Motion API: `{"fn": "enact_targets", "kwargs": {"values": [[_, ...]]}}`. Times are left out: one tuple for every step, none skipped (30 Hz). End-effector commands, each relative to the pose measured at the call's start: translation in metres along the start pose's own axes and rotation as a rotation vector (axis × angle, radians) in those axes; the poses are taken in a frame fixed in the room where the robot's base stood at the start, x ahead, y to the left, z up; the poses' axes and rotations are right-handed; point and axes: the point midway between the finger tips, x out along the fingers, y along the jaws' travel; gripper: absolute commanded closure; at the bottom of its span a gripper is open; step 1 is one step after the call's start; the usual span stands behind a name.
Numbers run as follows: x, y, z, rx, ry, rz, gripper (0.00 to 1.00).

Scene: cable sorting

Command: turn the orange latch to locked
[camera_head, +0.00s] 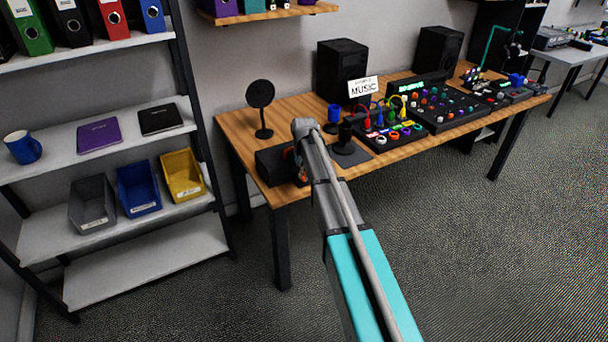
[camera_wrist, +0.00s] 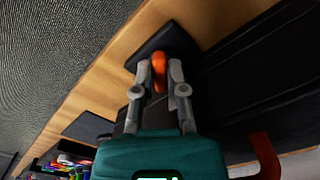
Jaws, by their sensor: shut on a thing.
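The orange latch (camera_wrist: 158,66) shows in the wrist view between the two fingertips of my gripper (camera_wrist: 160,78). My gripper is shut on it, with a grey finger on each side. The latch stands against a dark block (camera_wrist: 168,42) on the wooden table. Its turned angle is hard to tell, as the fingers cover part of it. In the head view my arm reaches to the left end of the table (camera_head: 240,126), by a black box (camera_head: 274,166). My arm hides the gripper and the latch there.
A round black stand (camera_head: 262,95) is behind my arm. A shelf (camera_head: 90,240) with bins stands at left. The floor in front is clear.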

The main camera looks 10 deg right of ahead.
Motion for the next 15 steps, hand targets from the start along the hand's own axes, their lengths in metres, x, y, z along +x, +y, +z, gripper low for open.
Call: {"fn": "enact_targets", "kwargs": {"values": [[0.0001,0.0000,0.0001,-0.004,0.000,0.000,1.00],[0.0001,0.0000,0.0001,-0.007,0.000,0.000,1.00],[0.0001,0.0001,0.0000,-0.013,0.000,0.000,1.00],[0.0001,0.0001,0.0000,-0.019,0.000,0.000,1.00],[0.0001,0.0001,0.0001,-0.027,0.000,0.000,1.00],[0.0001,0.0002,0.0001,-0.039,0.000,0.000,1.00],[0.0001,0.0002,0.0001,-0.048,0.000,0.000,1.00],[0.0002,0.0003,0.0001,-0.060,0.000,0.000,1.00],[0.0002,0.0004,0.0000,-0.078,0.000,0.000,1.00],[0.0002,0.0005,0.0001,-0.093,0.000,0.000,1.00],[0.0002,0.0005,0.0001,-0.109,0.000,0.000,1.00],[0.0002,0.0007,0.0001,-0.133,0.000,0.000,1.00],[0.0002,0.0007,0.0001,-0.151,0.000,0.000,1.00],[0.0003,0.0008,0.0000,-0.172,0.000,0.000,1.00],[0.0003,0.0010,0.0000,-0.200,0.000,0.000,1.00]]}}
